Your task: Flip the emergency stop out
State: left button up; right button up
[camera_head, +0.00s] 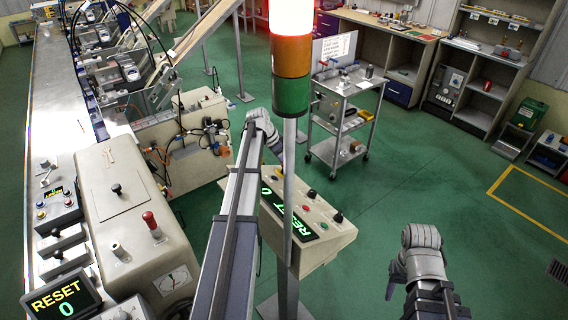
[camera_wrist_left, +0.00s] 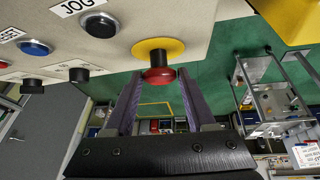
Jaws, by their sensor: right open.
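The emergency stop (camera_wrist_left: 158,72) is a red mushroom button on a yellow disc, on the pale control panel (camera_wrist_left: 205,18) at the top of the left wrist view. My left gripper (camera_wrist_left: 159,82) is open, with its two purple fingers on either side of the red button. I cannot tell whether they touch it. In the head view the left arm crosses in front of the panel box (camera_head: 330,236), and I cannot make out the emergency stop there. My right gripper (camera_head: 394,283) is open and empty at the lower right, over the floor.
A blue button (camera_wrist_left: 34,47) and black JOG button (camera_wrist_left: 99,23) sit beside the stop. A signal tower (camera_head: 290,60) on a thin post stands before the panel. A wheeled trolley (camera_head: 345,84) is behind.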

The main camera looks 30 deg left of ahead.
pick_arm(q)
jog(key=o, duration=0.4)
jog(key=shift+c, duration=0.2)
jog(key=p+v, duration=0.7)
jog(key=shift+r, duration=0.35)
jog(key=shift+s+a, duration=0.15)
